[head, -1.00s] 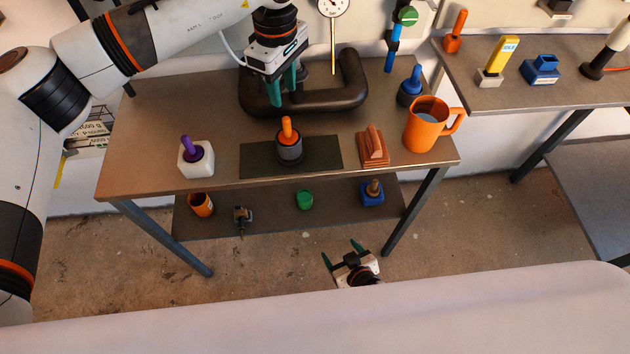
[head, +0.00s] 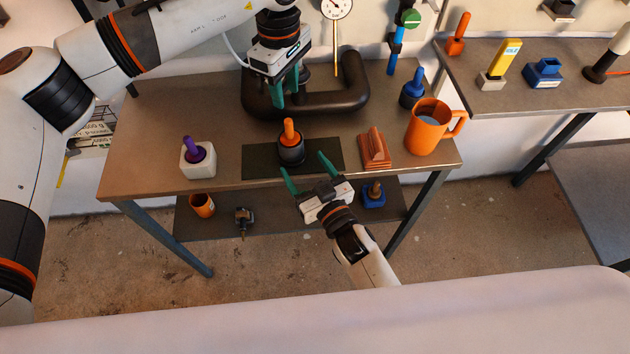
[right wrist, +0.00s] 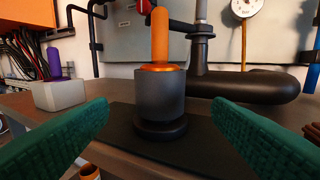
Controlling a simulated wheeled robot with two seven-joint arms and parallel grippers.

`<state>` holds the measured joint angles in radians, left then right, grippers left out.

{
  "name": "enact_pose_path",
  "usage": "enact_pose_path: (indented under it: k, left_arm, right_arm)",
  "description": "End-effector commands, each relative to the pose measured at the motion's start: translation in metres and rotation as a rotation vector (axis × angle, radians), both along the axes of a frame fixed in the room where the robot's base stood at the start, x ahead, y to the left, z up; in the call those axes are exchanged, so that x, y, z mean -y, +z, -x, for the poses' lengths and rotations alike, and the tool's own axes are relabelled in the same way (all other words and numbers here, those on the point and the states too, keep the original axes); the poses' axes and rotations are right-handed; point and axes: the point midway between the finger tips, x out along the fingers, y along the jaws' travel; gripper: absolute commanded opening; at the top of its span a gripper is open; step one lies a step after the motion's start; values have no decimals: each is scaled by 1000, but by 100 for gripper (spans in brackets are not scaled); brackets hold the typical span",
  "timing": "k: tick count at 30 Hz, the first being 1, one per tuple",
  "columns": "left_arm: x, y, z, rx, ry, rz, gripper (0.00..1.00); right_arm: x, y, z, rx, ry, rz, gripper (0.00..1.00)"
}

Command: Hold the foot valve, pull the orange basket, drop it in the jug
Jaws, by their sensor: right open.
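The foot valve (head: 291,153) is a dark grey cylinder standing upright on a dark mat on the table. The orange basket (head: 289,131) sits in its top with its handle upright. In the right wrist view the valve (right wrist: 160,96) and basket (right wrist: 160,40) stand straight ahead between the fingers. My right gripper (head: 302,161) is open and empty at the table's front edge, just short of the valve. My left gripper (head: 286,98) hangs behind and above the valve, fingers apart and empty. The orange jug (head: 427,133) stands at the table's right end with liquid inside.
A black bent pipe (head: 340,104) lies behind the valve. A white block with a purple plug (head: 197,159) stands left, a copper-coloured block (head: 376,152) right. A blue item (head: 412,92) is behind the jug. The dark mat (head: 260,162) is bare around the valve.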

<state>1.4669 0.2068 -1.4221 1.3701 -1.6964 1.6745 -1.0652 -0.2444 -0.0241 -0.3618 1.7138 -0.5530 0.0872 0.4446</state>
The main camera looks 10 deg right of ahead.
Motion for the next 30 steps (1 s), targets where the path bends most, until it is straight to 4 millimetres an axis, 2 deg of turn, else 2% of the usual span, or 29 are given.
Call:
enact_pose_path:
  k: [1,6,12,24,25,30]
  left_arm:
    - [0,0,0,0,0,0,36]
    - [0,0,0,0,0,0,36]
    - [0,0,0,0,0,0,36]
    - [0,0,0,0,0,0,36]
    - [0,0,0,0,0,0,36]
    - [0,0,0,0,0,0,36]
  right_arm:
    - [-5,1,-11,3,1,0,74]
    - [-17,1,-40,1,0,1,74]
    - [-25,0,-62,1,-1,2,74]
    - [-28,0,-69,-1,0,1,74]
    - [-28,0,-69,-1,0,1,72]
    - [-28,0,-69,-1,0,1,44]
